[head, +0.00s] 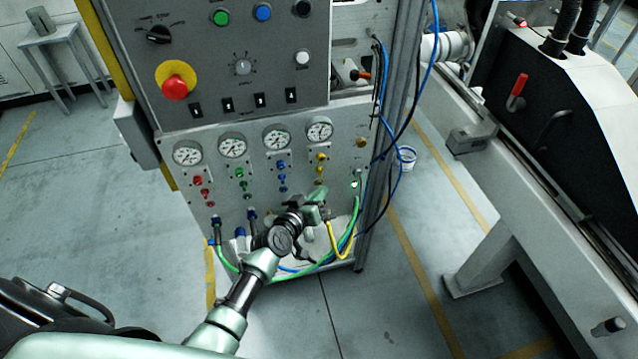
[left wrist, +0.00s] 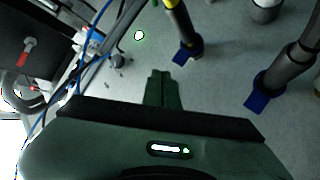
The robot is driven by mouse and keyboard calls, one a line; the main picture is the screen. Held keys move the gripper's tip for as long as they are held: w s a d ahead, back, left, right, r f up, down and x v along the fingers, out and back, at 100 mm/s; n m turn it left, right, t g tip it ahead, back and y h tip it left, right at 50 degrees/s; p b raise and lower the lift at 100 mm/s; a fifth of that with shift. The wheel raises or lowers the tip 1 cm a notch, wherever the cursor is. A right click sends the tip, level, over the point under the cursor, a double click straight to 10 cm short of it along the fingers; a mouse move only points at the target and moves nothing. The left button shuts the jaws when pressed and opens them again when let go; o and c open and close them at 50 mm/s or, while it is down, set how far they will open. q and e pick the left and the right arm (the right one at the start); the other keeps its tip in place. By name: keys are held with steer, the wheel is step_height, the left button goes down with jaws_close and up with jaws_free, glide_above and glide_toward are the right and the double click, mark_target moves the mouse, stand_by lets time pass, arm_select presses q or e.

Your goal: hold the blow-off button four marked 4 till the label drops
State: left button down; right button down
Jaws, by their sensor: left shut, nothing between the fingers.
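The grey panel (head: 265,150) carries columns of red, green, blue and yellow buttons, each below a round gauge. The yellow column (head: 320,158), fourth from the left, is under the rightmost gauge (head: 319,131). The number marks are too small to read. My left gripper (head: 316,194) is shut and empty at the lower end of the yellow column. Whether it touches the lowest yellow button cannot be told, as the gripper partly covers that spot. In the left wrist view the shut fingers (left wrist: 162,88) point at the panel; no yellow button shows there. I see no label. My right gripper is not in view.
Blue-collared hose fittings (head: 216,220) and green, blue and yellow hoses (head: 343,245) hang below. A red emergency stop (head: 175,86) is at the upper left. A machine rail (head: 540,220) runs on the right.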

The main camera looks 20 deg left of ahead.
arm_select(q)
steer(key=shift+w+a, duration=0.35)
steer(key=shift+w, duration=0.15)
stand_by(2.1)
steer(key=shift+s, duration=0.1)
steer(key=shift+s+d, duration=0.45)
steer(key=shift+s, duration=0.2)
steer(key=shift+d, duration=0.1)
steer(key=s+d, duration=0.1)
steer(key=s+p, duration=0.1)
steer(key=s+d+p, duration=0.1)
steer(key=s, duration=0.1)
steer(key=shift+d, duration=0.35)
